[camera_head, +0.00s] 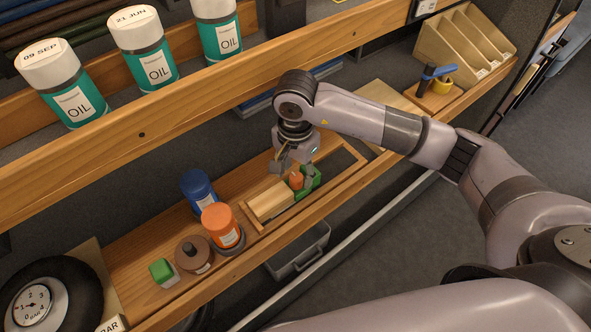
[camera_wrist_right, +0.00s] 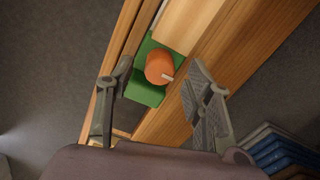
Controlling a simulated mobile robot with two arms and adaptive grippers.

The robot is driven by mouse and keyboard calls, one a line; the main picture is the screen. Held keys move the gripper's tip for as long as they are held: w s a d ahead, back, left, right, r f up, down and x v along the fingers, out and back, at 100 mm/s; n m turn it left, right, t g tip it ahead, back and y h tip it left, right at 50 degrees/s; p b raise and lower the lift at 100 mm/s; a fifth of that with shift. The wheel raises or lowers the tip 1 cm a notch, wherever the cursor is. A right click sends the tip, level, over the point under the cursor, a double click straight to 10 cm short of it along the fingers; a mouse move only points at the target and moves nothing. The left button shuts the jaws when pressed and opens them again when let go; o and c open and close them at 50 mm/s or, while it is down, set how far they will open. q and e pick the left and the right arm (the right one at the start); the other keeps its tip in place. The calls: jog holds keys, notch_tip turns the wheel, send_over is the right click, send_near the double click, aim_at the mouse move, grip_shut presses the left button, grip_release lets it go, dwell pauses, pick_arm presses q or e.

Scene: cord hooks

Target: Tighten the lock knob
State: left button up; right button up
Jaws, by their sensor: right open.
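The lock knob (camera_head: 296,180) is a small orange cylinder on a green block (camera_head: 311,183), beside a pale wooden block (camera_head: 270,201) on the lower shelf. In the right wrist view the orange knob (camera_wrist_right: 160,68) shows from above with a small pale mark at its edge, on the green block (camera_wrist_right: 146,94). My right gripper (camera_head: 284,167) is just above the knob in the head view. In the wrist view its fingers (camera_wrist_right: 160,88) are spread wide, with the knob between and beyond them, apart from both. My left gripper is not in view.
An orange-capped jar (camera_head: 221,224), a blue jar (camera_head: 197,187), a brown round pot (camera_head: 194,254) and a green-topped block (camera_head: 163,271) stand left on the lower shelf (camera_head: 134,258). The upper shelf rail (camera_head: 190,108) with oil bottles (camera_head: 143,48) runs behind my right arm.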

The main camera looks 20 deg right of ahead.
jog(key=shift+f, duration=0.55)
